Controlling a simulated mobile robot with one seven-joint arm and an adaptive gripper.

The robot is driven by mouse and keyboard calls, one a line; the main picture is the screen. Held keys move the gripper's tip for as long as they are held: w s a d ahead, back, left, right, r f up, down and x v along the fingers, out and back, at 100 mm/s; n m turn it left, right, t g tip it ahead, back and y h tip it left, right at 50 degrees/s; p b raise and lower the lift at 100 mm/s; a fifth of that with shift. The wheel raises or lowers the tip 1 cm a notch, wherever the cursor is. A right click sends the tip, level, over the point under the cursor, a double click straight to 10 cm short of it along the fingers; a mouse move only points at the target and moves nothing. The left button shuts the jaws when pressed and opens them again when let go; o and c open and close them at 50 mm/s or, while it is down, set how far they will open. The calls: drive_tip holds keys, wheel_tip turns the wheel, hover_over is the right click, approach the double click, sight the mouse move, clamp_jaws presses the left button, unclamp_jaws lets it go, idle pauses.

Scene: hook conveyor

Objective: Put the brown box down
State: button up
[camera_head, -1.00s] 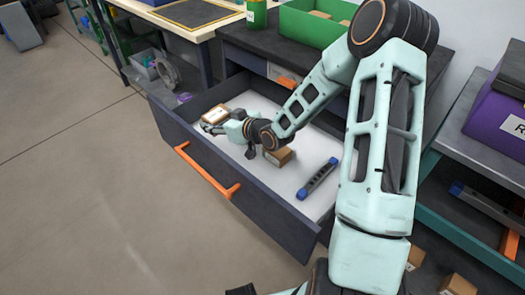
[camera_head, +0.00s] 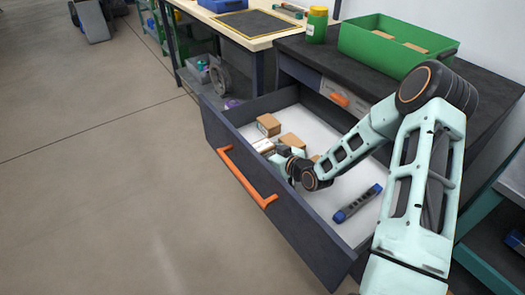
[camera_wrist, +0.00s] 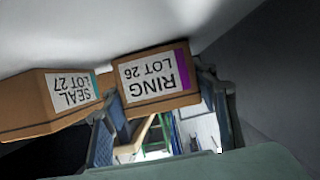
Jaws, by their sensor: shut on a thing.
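My gripper (camera_head: 276,151) is down inside the open drawer (camera_head: 240,190), near its left end. It is shut on a brown box (camera_wrist: 158,84) labelled "RING LOT 26", with a purple stripe. In the head view a box with a white top label (camera_head: 263,146) sits at my fingertips, partly hidden by my gripper. Beside it in the wrist view is another brown box (camera_wrist: 45,105) labelled "SEAL LOT 27", close to or touching it. I cannot tell whether the held box touches the drawer floor.
Brown boxes (camera_head: 268,124) (camera_head: 291,142) stand close by in the drawer. A blue-ended dark tool (camera_head: 358,203) lies at right on the white drawer floor (camera_head: 350,225). An orange handle (camera_head: 245,180) is on the drawer front. A green bin (camera_head: 395,45) stands on the dark worktop.

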drive_tip(key=shift+f, duration=0.25)
drive_tip(key=o, duration=1.2)
drive_tip(key=shift+r, duration=0.1)
drive_tip(key=shift+r, duration=0.1)
drive_tip(key=shift+s+d+r, duration=0.1)
drive_tip(key=shift+r, duration=0.1)
drive_tip(key=p+v, duration=0.2)
drive_tip(key=v, duration=0.9)
drive_tip(key=shift+s+d, duration=0.25)
drive_tip(key=shift+s, duration=0.05)
